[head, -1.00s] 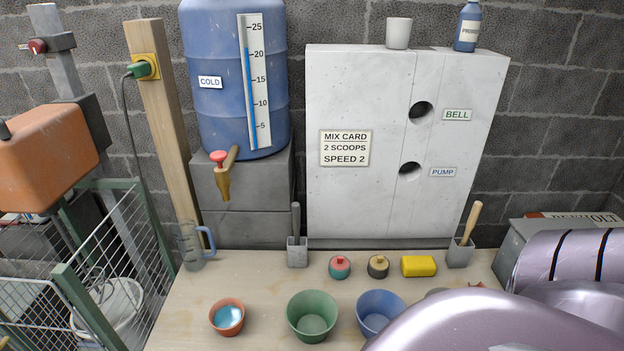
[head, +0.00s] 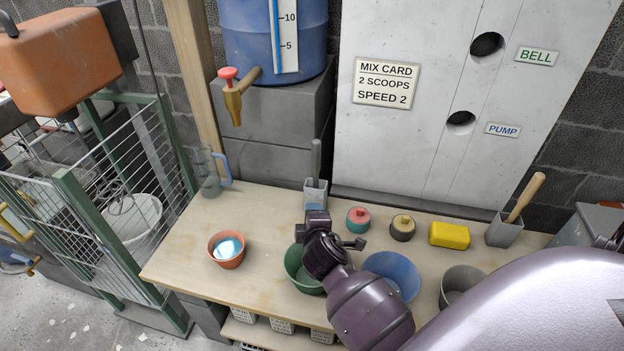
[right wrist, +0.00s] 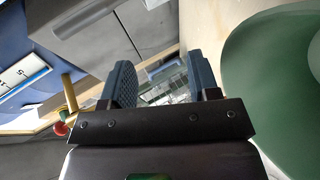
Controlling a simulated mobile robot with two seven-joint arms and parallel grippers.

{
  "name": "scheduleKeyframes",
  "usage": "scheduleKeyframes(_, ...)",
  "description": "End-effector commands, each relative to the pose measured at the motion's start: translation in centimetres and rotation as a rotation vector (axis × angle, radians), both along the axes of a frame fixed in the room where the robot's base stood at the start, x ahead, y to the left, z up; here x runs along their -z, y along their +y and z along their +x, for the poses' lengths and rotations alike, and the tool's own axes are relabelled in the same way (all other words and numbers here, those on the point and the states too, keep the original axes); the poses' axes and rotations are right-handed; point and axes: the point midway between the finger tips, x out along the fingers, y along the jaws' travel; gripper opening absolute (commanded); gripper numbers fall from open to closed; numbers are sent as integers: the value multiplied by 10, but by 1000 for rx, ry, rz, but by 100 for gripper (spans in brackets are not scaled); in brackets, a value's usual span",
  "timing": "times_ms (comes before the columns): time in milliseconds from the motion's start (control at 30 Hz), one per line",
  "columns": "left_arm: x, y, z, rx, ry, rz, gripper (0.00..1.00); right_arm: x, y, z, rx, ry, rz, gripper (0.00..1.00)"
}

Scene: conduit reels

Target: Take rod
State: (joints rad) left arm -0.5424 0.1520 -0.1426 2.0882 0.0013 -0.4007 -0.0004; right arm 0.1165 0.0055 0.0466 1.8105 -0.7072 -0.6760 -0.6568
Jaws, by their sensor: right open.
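A slim grey rod (head: 317,158) stands upright in a small grey square holder (head: 315,193) at the back of the bench. A second, wooden rod (head: 525,197) leans to the right in another grey holder (head: 503,231) at the back right; which one the task means I cannot tell. My right gripper (head: 316,222) is over the bench by the green bowl (head: 297,285), just in front of the grey rod's holder and apart from the wooden rod. In the right wrist view its two fingers (right wrist: 161,82) are spread with nothing between them. My left gripper is out of view.
An orange pot (head: 228,252), blue bowl (head: 405,270), grey bowl (head: 446,284), two lidded jars and a yellow block (head: 450,235) stand on the bench. A tap (head: 236,95) juts out from the blue barrel.

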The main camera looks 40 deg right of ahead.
Motion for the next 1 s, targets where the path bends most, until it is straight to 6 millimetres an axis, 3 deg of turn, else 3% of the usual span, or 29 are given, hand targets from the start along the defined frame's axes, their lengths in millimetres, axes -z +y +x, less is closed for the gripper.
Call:
scheduleKeyframes(100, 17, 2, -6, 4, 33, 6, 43, 6, -13, 29, 18, 166, -335, 55)
scheduleKeyframes(300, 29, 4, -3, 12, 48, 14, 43, -10, -30, 67, 83, 516, -863, 55)
scheduleKeyframes(500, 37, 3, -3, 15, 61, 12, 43, -34, -32, 89, 157, 840, -1198, 55)
scheduleKeyframes(767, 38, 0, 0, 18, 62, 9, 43, -52, -31, 98, 202, 1014, -1338, 55)
scheduleKeyframes(1000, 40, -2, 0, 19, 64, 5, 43, -52, -56, 109, 204, 1019, -1342, 55)
